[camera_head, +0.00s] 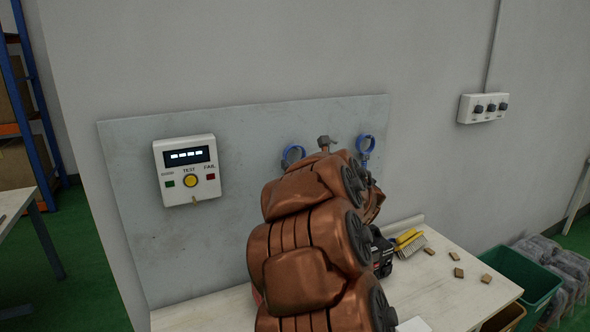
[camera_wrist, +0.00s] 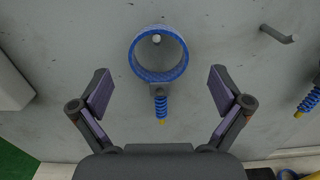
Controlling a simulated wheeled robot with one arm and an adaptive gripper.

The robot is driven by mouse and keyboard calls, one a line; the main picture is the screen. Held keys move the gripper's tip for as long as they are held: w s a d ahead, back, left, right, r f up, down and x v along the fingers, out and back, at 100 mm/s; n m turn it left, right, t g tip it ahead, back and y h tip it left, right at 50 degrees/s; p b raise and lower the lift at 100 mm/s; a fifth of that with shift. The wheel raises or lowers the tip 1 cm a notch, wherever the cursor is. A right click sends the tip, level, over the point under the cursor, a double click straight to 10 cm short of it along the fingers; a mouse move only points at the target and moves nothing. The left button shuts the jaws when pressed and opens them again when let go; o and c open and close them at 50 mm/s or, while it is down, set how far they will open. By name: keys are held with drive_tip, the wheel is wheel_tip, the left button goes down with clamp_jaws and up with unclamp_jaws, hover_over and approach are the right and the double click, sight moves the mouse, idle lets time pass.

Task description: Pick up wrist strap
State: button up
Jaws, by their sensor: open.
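A blue wrist strap (camera_wrist: 159,76) with a coiled cord hangs from a peg on the grey wall panel. In the wrist view it sits ahead of my gripper (camera_wrist: 160,92), centred between the open fingers and touching neither. Two blue straps show in the head view, a left one (camera_head: 293,155) and a right one (camera_head: 365,147); my arm hides part of what lies between and below them. At the right edge of the wrist view part of another blue strap (camera_wrist: 310,100) hangs. My gripper is open and empty.
A white tester box (camera_head: 187,170) is fixed to the panel on the left. A bare peg (camera_wrist: 277,34) sticks out right of the strap. The bench (camera_head: 445,290) below carries a yellow brush (camera_head: 408,242) and small wooden blocks. A green bin (camera_head: 522,277) stands at right.

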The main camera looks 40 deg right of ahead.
sight(291, 156)
drive_tip(key=shift+f+p+x, duration=0.1)
drive_tip(key=shift+p+x, duration=0.4)
drive_tip(key=shift+x, duration=0.65)
drive_tip(key=shift+f+p+x, duration=0.15)
drive_tip(key=shift+p+x, duration=0.35)
drive_tip(key=shift+x, duration=0.6)
drive_tip(key=c, duration=1.2)
